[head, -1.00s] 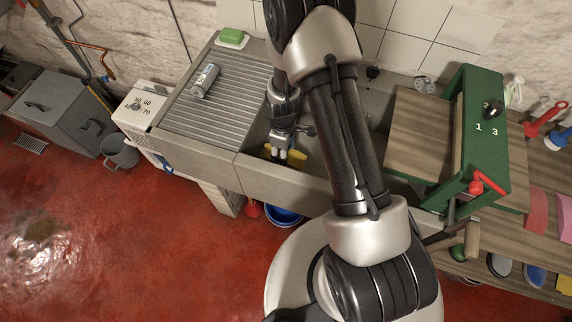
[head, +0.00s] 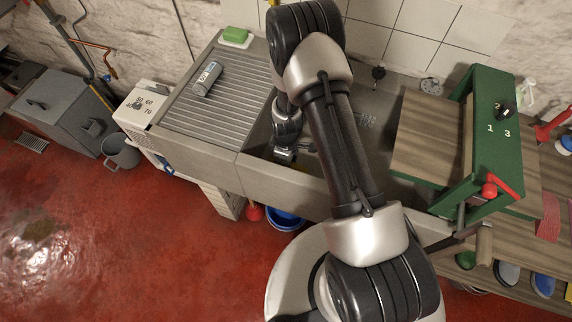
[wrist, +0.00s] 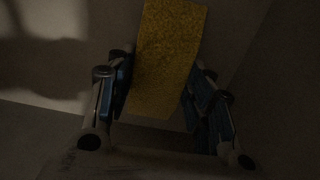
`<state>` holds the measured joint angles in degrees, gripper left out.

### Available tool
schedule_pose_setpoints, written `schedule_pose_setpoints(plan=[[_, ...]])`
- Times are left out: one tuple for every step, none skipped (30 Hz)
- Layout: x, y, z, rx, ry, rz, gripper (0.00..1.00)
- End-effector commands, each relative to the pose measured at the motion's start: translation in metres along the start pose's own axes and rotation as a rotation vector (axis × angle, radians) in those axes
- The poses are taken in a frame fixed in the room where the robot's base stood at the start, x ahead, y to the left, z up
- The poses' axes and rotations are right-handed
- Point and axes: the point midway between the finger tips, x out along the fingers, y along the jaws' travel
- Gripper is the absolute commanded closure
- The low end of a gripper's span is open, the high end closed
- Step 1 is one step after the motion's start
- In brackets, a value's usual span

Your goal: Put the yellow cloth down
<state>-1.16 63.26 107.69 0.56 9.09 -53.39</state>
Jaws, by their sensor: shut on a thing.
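The yellow cloth (wrist: 170,50) hangs between the two blue-padded fingers of my gripper (wrist: 157,92) in the wrist view, and the fingers are shut on it. In the head view my gripper (head: 284,157) is down inside the grey stone sink (head: 262,178), close to the front wall. The wrist view is dark, and I cannot tell whether the cloth touches the sink bottom.
A ribbed drainboard (head: 185,110) left of the sink carries a grey can (head: 207,80) and a green soap (head: 235,35). A green frame (head: 493,140) with a wooden board (head: 430,135) stands at the right. A blue bucket (head: 285,219) is on the floor below.

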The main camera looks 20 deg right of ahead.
Motion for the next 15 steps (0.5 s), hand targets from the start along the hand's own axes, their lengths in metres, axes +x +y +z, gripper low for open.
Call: schedule_pose_setpoints(plan=[[0.0033, -0.0001, 0.0001, 0.000, 0.000, 0.000, 0.76], [0.0022, -0.0001, 0.0001, 0.000, 0.000, 0.000, 0.50], [0.0018, -0.0001, 0.0001, 0.000, 0.000, 0.000, 0.48], [0.0016, -0.0001, 0.0001, 0.000, 0.000, 0.000, 0.46], [0.0016, -0.0001, 0.0001, 0.000, 0.000, 0.000, 0.44], [0.0015, -0.0001, 0.0001, 0.000, 0.000, 0.000, 0.41], [0.0015, -0.0001, 0.0001, 0.000, 0.000, 0.000, 0.39], [0.0015, -0.0001, 0.0001, 0.000, 0.000, 0.000, 0.37], [0.0015, -0.0001, 0.0001, 0.000, 0.000, 0.000, 0.34], [0.0015, -0.0001, 0.0001, 0.000, 0.000, 0.000, 0.32], [0.0015, -0.0001, 0.0001, 0.000, 0.000, 0.000, 0.32], [0.0015, -0.0001, 0.0001, 0.000, 0.000, 0.000, 0.32], [0.0015, -0.0001, 0.0001, 0.000, 0.000, 0.000, 0.32], [0.0015, -0.0001, 0.0001, 0.000, 0.000, 0.000, 0.32], [0.0015, -0.0001, 0.0001, 0.000, 0.000, 0.000, 0.32]])
